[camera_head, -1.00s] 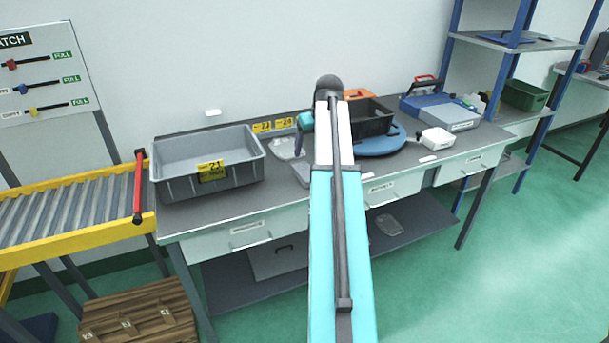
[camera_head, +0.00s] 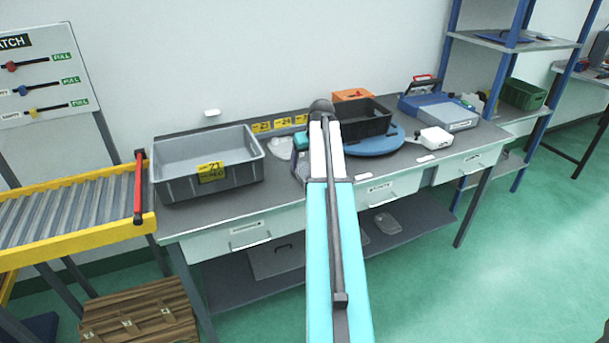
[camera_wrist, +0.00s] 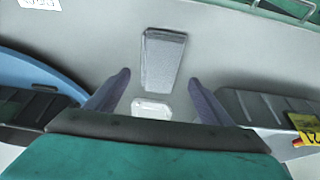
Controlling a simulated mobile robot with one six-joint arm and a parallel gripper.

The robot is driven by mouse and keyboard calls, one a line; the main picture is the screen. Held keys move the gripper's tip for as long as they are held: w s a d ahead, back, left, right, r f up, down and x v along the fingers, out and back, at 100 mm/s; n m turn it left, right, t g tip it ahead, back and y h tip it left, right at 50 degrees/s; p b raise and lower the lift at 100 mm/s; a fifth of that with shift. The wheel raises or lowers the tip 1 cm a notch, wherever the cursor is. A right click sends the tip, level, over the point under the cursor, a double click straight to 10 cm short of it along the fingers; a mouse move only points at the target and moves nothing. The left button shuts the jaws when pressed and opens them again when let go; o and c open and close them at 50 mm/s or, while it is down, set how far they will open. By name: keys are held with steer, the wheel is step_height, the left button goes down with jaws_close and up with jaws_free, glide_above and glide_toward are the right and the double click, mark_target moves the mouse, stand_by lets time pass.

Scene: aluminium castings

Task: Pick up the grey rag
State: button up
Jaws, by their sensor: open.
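A grey, finely textured rectangular piece, which looks like the folded grey rag (camera_wrist: 163,60), lies flat on the grey table top. In the wrist view it is just beyond my fingertips, near the middle between them. My gripper (camera_wrist: 159,77) is open and empty, with one finger on each side. I cannot tell its height above the table. A pale, clear-looking item (camera_wrist: 151,108) lies between the fingers, closer to my palm. In the head view my arm hides most of the rag's place.
A grey bin with a yellow label (camera_head: 208,182) stands left of my gripper. A blue round plate (camera_head: 375,143) carries a black crate (camera_head: 364,122) to the right. A white box (camera_head: 435,139) and a blue-grey case (camera_head: 447,115) are farther right.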

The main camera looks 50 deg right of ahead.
mark_target(305, 171)
steer(key=shift+f, duration=0.15)
steer(key=shift+p+x, duration=0.9)
steer(key=shift+x, duration=1.55)
steer(key=c, duration=1.2)
